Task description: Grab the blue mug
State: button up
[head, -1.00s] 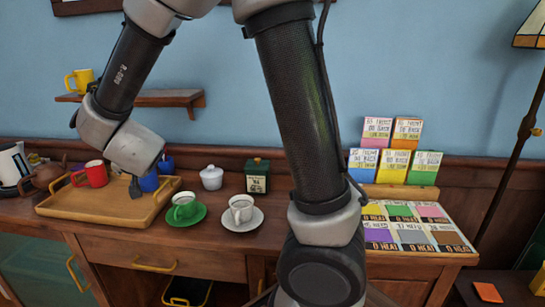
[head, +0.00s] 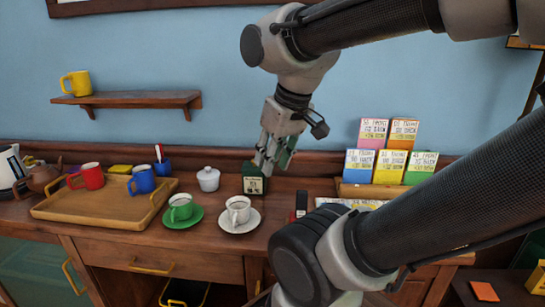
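The blue mug (head: 142,180) stands upright in the wooden tray (head: 98,217) at the left of the sideboard, to the right of a red mug (head: 90,176). My gripper (head: 273,167) is well to the right of the blue mug. It points down in front of the wall, beside and partly over a dark green tin (head: 253,184). Its two fingers look apart, with no mug between them. Whether it touches the tin cannot be told.
A blue pen cup (head: 163,167) stands behind the tray. A white sugar pot (head: 208,179), a green cup (head: 181,207) and a white cup (head: 238,210) on saucers stand between tray and gripper. A yellow mug (head: 77,84) is on the wall shelf (head: 130,100).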

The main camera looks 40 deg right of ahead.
aim_at(143, 177)
jog(key=i+j+z, duration=0.1)
jog(key=j, duration=0.3)
jog(key=i+j+z, duration=0.1)
jog(key=j, duration=0.3)
jog(key=i+j+z, duration=0.15)
jog(key=j, duration=0.2)
jog(key=i+j+z, duration=0.15)
jog(key=j, duration=0.25)
jog(key=i+j+z, duration=0.15)
jog(key=i+j, duration=0.15)
jog(key=i+j+z, duration=0.15)
jog(key=j, duration=0.4)
jog(key=i+j+z, duration=0.15)
jog(key=j, duration=0.3)
jog(key=j+z, duration=0.15)
jog(key=j, duration=0.3)
jog(key=i, duration=0.05)
